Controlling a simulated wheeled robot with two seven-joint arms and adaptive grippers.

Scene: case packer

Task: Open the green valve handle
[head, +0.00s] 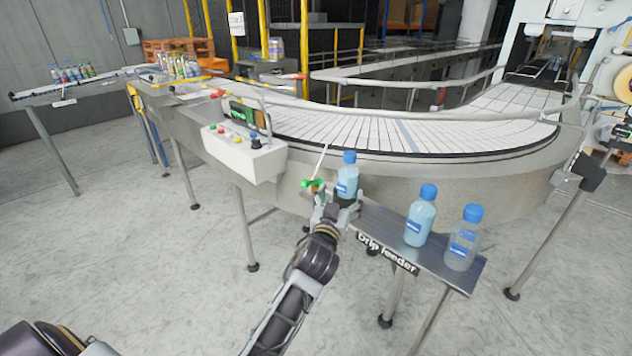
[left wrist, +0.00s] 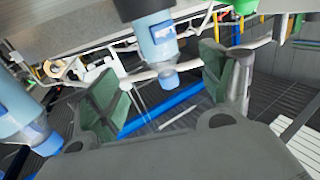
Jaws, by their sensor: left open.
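The green valve handle (head: 313,185) is small and sits below the conveyor's front side, left of the drip feeder shelf. A green part that looks like it shows at the top of the left wrist view (left wrist: 244,6). My left gripper (head: 334,204) is open, just below and right of the handle, near the shelf's left end. Its two green-padded fingers (left wrist: 160,80) are spread apart. A blue-capped bottle (head: 347,179) stands close behind the gripper; the head view does not show clearly whether they touch. My right gripper is out of view.
Two more blue-capped bottles, one (head: 420,216) and another (head: 464,238), stand on the drip feeder shelf (head: 384,226). A control box (head: 238,155) with buttons is left of the handle. The curved conveyor (head: 420,137) runs behind. The floor in front is clear.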

